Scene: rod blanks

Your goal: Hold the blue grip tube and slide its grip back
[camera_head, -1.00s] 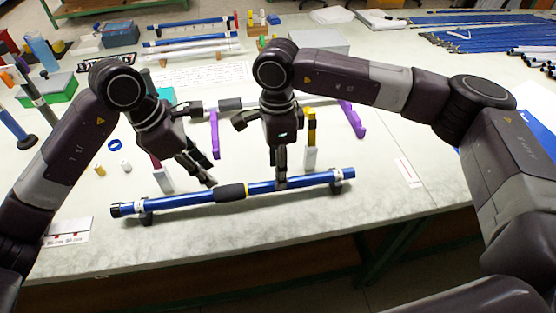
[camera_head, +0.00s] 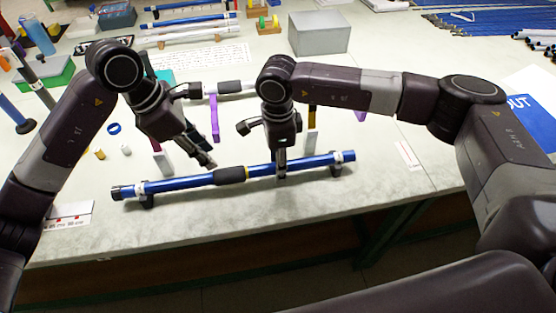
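The blue grip tube (camera_head: 185,183) lies across the front of the table on two dark supports. Its black grip (camera_head: 230,175) sits near the middle of the tube. My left gripper (camera_head: 208,163) is above and left of the black grip, its fingers a little apart with nothing visible between them. Its fingertips come close to the tube; I cannot tell whether they touch it. My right gripper (camera_head: 281,170) points straight down on the tube, right of the grip. Its fingers close around the blue tube; the far finger is partly hidden.
A grey box (camera_head: 319,34) stands at the back. A blue ring (camera_head: 114,128) and small caps lie at left. Blue rods (camera_head: 500,18) lie far right.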

